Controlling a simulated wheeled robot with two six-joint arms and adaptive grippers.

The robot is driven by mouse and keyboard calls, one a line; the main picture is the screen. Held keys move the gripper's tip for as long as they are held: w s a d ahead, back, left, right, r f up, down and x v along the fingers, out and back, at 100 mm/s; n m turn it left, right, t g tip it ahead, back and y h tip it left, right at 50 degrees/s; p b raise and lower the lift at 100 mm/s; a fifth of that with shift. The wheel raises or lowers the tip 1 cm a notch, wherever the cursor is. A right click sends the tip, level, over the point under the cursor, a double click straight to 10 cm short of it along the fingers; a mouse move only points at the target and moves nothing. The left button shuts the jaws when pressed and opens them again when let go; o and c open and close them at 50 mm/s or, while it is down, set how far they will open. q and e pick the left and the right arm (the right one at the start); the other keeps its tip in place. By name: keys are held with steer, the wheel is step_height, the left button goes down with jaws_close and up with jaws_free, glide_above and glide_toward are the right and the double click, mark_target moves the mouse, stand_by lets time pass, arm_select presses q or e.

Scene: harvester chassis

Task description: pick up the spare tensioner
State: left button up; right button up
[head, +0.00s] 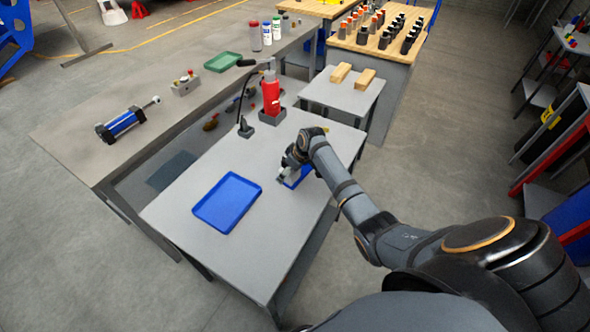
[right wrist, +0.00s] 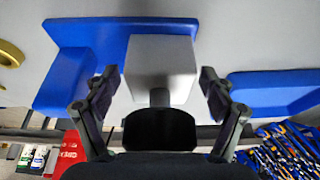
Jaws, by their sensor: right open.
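My right gripper (head: 292,163) is over the grey table in the head view. In the right wrist view its open fingers (right wrist: 160,92) stand on either side of a grey block with a short stem and a black round part; I take this to be the spare tensioner (right wrist: 162,62). The block is at a blue holder (right wrist: 75,60), which also shows beside the gripper in the head view (head: 297,177). I cannot tell whether the fingers touch the block. The arm hides most of it in the head view. My left gripper is not in view.
A blue tray (head: 228,202) lies to the left on the same table (head: 255,245). A red bottle (head: 271,95) stands behind the gripper. A blue cylinder with a rod (head: 122,122) and a green tray (head: 223,61) lie on the long bench. The table's front part is clear.

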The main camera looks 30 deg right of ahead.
jaws_close()
steer(key=shift+r, duration=0.15)
stand_by(0.4)
steer(key=shift+w, duration=0.1)
steer(key=shift+r, duration=0.55)
steer(key=s+a+r+b, duration=0.2)
steer(key=s+a+r, duration=0.5)
steer(key=s+r, duration=0.4)
steer(key=shift+s+r, duration=0.4)
steer(key=shift+s, duration=0.15)
